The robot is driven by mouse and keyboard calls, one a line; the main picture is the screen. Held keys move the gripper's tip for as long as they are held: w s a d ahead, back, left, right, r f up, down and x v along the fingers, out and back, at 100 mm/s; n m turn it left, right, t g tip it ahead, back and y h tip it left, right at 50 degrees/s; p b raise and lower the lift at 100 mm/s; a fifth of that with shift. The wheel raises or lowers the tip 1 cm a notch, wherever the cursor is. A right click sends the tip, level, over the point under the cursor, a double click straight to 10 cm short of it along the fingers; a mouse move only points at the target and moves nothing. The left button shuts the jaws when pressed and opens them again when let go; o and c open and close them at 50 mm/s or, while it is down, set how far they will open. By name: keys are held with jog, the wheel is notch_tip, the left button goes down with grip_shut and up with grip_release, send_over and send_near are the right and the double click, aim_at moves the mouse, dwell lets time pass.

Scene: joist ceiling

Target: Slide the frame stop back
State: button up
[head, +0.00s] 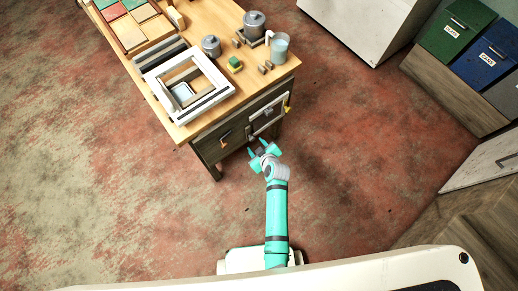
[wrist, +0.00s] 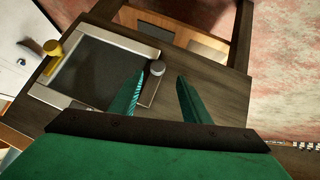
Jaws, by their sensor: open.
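A light grey frame (head: 264,119) around a dark panel sits on the front side of the wooden bench; the frame (wrist: 138,44) also shows in the wrist view. A small grey round knob (wrist: 157,69) on a grey plate (wrist: 149,91) stands at the frame's right end. I cannot tell for certain which is the frame stop. My gripper (head: 259,147) is open and empty in front of the bench. In the wrist view its fingertips (wrist: 162,75) appear on either side of the grey knob; contact is unclear.
The bench top (head: 203,18) holds a white window-like frame (head: 187,87), a pot (head: 254,22), a smaller pot (head: 211,45) and a clear jug (head: 279,47). An orange handle (head: 225,135) is on the bench's front. Red floor (head: 340,170) right of my arm is clear.

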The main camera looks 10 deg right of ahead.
jog(key=shift+v, duration=2.25)
jog(key=s+d+r+m+t+h, duration=0.15)
jog(key=s+r, duration=0.25)
jog(key=s, duration=0.4)
jog(key=s+r+m+t+h, duration=0.15)
jog(key=s+r, duration=0.25)
jog(key=s, duration=0.5)
jog(key=s+a+r+m+t, duration=0.1)
jog(key=s+r, duration=0.4)
jog(key=r, duration=0.5)
jog(key=s+a+r+m+t, duration=0.2)
jog(key=s+a+r, duration=0.3)
jog(key=r, duration=0.4)
jog(key=shift+s+a+r+m, duration=0.25)
jog(key=shift+s+r+m, duration=0.15)
jog(key=shift+s+m, duration=0.3)
jog(key=shift+w, duration=0.1)
